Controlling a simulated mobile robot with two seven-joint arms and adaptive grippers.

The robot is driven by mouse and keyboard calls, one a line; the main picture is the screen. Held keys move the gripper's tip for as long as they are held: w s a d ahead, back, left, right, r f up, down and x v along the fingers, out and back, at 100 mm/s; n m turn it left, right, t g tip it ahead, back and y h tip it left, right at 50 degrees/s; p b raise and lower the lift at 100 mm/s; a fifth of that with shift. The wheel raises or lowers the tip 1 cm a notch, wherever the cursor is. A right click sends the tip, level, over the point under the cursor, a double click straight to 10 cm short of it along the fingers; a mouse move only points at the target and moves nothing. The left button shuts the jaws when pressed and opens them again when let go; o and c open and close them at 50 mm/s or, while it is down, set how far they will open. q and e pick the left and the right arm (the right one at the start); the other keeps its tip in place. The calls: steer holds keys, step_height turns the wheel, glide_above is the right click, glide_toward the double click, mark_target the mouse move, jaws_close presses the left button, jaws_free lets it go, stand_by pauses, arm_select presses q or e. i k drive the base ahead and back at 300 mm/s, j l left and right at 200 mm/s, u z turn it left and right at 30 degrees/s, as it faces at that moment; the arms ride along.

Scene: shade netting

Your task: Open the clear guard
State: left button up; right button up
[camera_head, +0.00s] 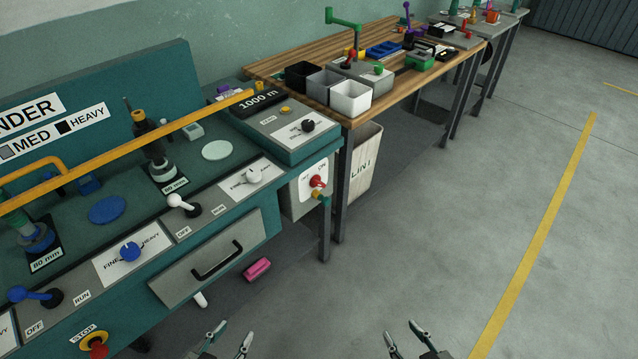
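A long yellow bar (130,150) slants across the teal machine at the left, above its deck. It looks like the edge of the clear guard; I cannot make out the transparent panel itself. My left gripper (234,332) is at the bottom edge, low in front of the machine, open and empty. My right gripper (400,332) is at the bottom edge farther right, open and empty over the floor. Both are well away from the bar and handle.
The teal machine's front has a stop button (95,345), a blue lever (35,295), a blue knob (130,252), a white lever (182,203) and a drawer (212,262). A pink object (257,269) lies below. A wooden bench (372,118) stands behind. The right floor is clear.

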mark_target(66, 175)
steer(key=u, duration=1.7)
